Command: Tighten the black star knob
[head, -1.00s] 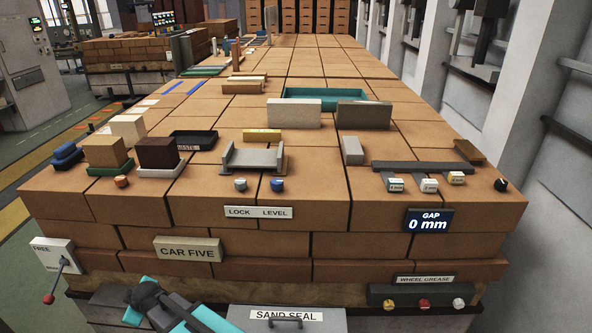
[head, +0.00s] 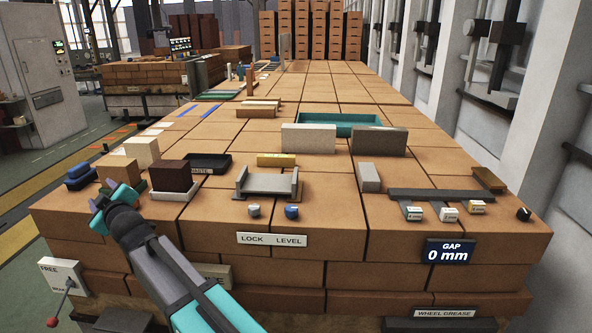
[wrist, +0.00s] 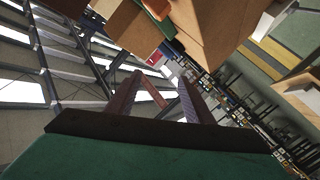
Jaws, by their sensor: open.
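A small black knob (head: 524,214) sits at the right front of the brick deck in the head view, beyond the row of labelled blocks. It is too small to make out a star shape. A grey knob (head: 254,210) and a blue knob (head: 292,212) stand above the LOCK LEVEL plate (head: 272,240). My gripper (head: 103,203) is at the left front of the deck, far from the black knob. In the wrist view its two fingers (wrist: 157,92) are apart with nothing between them. The black knob is not seen there.
A dark brown block (head: 173,175) stands close to my gripper, with a grey bracket (head: 268,186) right of it. A dark bar (head: 440,195) and labelled blocks (head: 414,214) lie left of the black knob. The GAP display (head: 448,251) reads 0 mm.

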